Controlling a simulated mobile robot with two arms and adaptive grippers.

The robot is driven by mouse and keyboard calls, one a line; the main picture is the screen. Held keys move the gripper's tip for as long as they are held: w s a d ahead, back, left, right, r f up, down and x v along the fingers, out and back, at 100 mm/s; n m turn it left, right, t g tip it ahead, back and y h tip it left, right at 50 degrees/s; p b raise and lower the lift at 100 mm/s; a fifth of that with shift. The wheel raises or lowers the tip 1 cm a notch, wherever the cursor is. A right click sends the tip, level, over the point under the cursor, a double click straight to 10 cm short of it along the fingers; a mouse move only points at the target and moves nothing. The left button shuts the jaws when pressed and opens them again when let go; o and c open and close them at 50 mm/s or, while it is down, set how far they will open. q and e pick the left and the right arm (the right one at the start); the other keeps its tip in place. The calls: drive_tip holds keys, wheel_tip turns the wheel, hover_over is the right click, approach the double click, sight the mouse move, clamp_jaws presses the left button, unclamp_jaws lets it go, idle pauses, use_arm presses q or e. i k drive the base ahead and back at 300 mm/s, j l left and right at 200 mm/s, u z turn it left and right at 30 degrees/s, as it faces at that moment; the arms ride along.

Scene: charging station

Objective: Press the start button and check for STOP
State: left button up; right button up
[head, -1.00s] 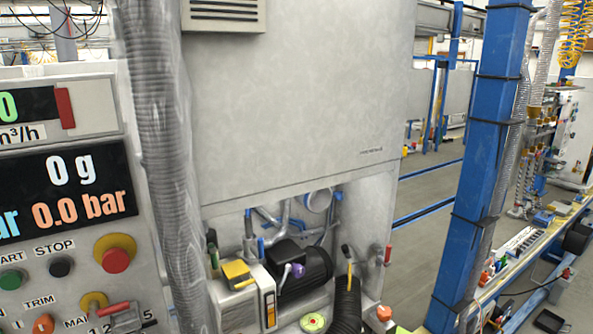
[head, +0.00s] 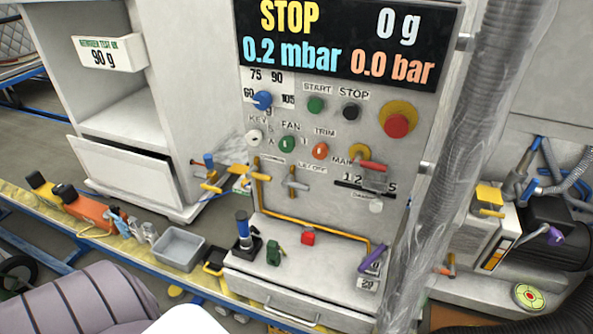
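The start button (head: 316,104) is a green round button under the START label on the grey control panel. The black stop button (head: 351,111) is just right of it under the STOP label. The display (head: 345,45) above shows STOP in yellow, 0 g in white, 0.2 mbar in light blue and 0.0 bar in orange. Neither of my grippers is in view, and nothing covers the start button.
A red emergency button (head: 396,126) on a yellow ring is right of the stop button. A grey hose (head: 465,130) hangs along the panel's right side. A grey bin (head: 178,248) and tools lie on the bench. A white cabinet (head: 130,175) is at left.

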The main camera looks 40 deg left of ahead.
sight(314, 106)
drive_tip(key=u, duration=1.05)
